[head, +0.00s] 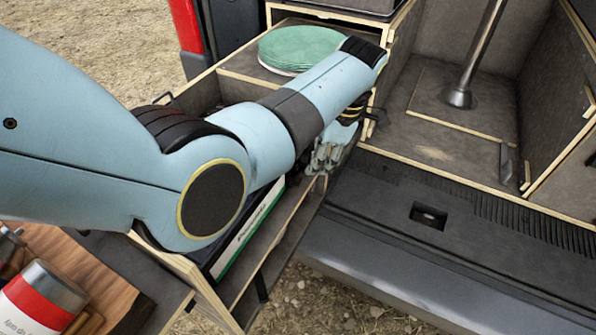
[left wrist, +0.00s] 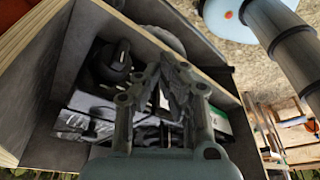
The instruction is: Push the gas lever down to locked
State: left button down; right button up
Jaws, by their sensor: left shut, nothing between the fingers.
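My left gripper (head: 322,164) reaches across the open drawer (head: 290,232) and points down at its far right end. The left wrist view shows the same gripper (left wrist: 165,72) with its fingers together and empty, over the inside of the drawer (left wrist: 52,97). A black knobbed part (left wrist: 108,66) sits in the drawer just left of the fingers, on or beside a pale case. I cannot tell whether it is the gas lever, and no lever can be made out for sure. My arm and fingers hide much of the drawer. My right gripper is not in view.
A box with a green and white edge (head: 246,229) lies in the drawer. A green round stack (head: 298,47) sits on the cabinet behind. The van floor (head: 440,110) at right is mostly clear.

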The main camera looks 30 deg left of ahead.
pick_arm(q)
jog(key=shift+a, duration=0.1)
jog(key=v, duration=1.2)
